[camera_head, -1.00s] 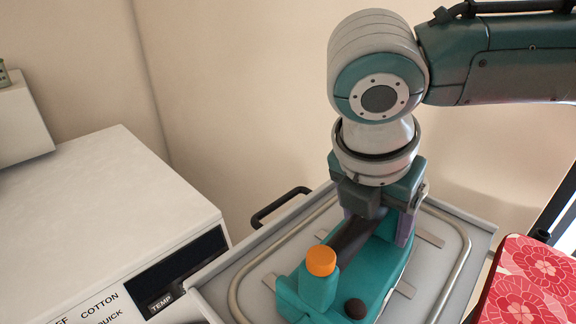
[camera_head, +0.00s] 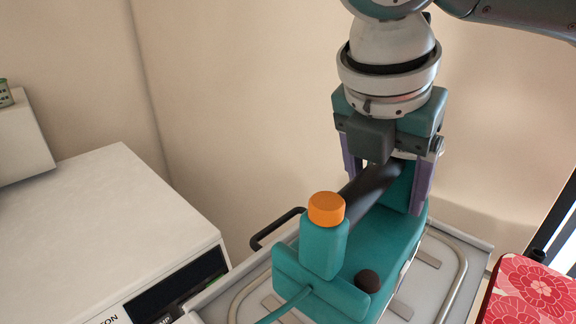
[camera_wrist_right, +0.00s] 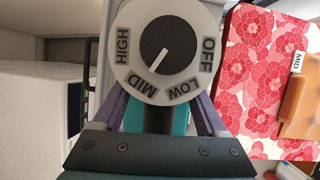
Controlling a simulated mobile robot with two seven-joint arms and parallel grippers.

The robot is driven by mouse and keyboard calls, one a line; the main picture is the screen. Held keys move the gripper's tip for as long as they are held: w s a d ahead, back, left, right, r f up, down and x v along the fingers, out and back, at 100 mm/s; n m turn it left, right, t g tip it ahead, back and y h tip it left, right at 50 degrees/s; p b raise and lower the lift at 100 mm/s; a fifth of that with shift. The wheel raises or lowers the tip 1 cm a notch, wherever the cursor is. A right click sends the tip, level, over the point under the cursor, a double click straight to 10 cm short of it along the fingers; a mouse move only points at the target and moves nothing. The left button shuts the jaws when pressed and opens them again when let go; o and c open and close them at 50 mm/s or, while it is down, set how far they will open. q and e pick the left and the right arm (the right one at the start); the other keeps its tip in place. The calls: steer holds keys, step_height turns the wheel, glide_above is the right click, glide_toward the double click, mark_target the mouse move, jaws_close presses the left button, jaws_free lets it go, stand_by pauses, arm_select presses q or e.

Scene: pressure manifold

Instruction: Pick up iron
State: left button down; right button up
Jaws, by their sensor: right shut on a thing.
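The iron (camera_head: 388,248) is teal with a dark handle, an orange cap on its raised rear part and a dark round knob. My right gripper (camera_head: 384,185) points down over it, with its purple fingers on both sides of the handle, shut on it. The iron appears raised above the grey tray-like stand (camera_head: 458,292), which it partly hides. A teal cord runs down from its rear. In the right wrist view, a white dial (camera_wrist_right: 183,88) marked HIGH, MID, LOW and OFF covers much of the iron. My left gripper is not in view.
A white machine (camera_head: 110,215) with a dark display stands at the left. A red flower-patterned board (camera_head: 530,290) is at the right, close to the stand. A black handle (camera_head: 277,228) sticks up at the stand's left edge. Walls close the back.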

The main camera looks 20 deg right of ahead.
step_height(320, 180, up, 6)
steer(key=shift+r+p, duration=0.25)
steer(key=shift+p, duration=0.25)
steer(key=shift+r+p, duration=0.8)
steer(key=shift+r, duration=1.45)
steer(key=shift+r, duration=0.1)
